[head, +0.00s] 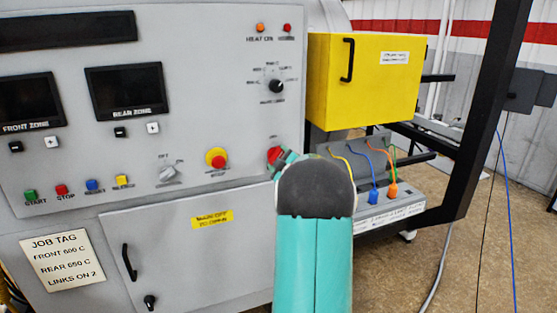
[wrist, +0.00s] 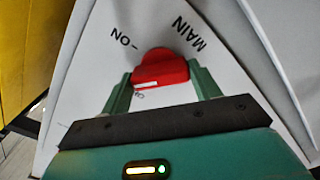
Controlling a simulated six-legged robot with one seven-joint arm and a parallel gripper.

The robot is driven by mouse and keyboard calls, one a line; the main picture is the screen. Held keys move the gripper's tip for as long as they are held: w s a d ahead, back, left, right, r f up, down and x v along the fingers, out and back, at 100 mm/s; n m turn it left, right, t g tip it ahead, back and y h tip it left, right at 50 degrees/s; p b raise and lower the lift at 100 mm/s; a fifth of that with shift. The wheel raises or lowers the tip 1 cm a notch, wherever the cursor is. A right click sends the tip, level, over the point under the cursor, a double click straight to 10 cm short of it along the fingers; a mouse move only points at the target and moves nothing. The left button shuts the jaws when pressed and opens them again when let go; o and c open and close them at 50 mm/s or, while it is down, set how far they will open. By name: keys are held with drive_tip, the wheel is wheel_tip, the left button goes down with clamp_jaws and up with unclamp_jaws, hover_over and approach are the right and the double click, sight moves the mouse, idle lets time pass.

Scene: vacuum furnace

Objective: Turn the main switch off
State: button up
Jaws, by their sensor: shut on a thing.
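The main switch is a red rotary knob (wrist: 160,68) on a white panel in the wrist view. The words "MAIN" and "ON" are printed around it, and another small label below is partly hidden. My gripper (wrist: 160,84) has its two green fingers on either side of the knob, shut on it. In the head view the red knob (head: 273,155) shows at the right edge of the grey control panel (head: 215,110). My gripper (head: 283,160) reaches it there, and my arm hides part of the area around it.
A yellow box (head: 375,85) with a black handle juts out right of the panel. Below it are colored cables in a terminal unit (head: 390,210). A red emergency stop button (head: 217,160) and a grey selector (head: 170,174) sit left of the knob. A black frame post (head: 490,110) stands at right.

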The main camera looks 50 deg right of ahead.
drive_tip(key=shift+n, duration=3.7)
drive_tip(key=o, duration=1)
drive_tip(key=v, duration=1.3)
drive_tip(key=shift+s+a, duration=0.15)
drive_tip(key=shift+s, duration=0.2)
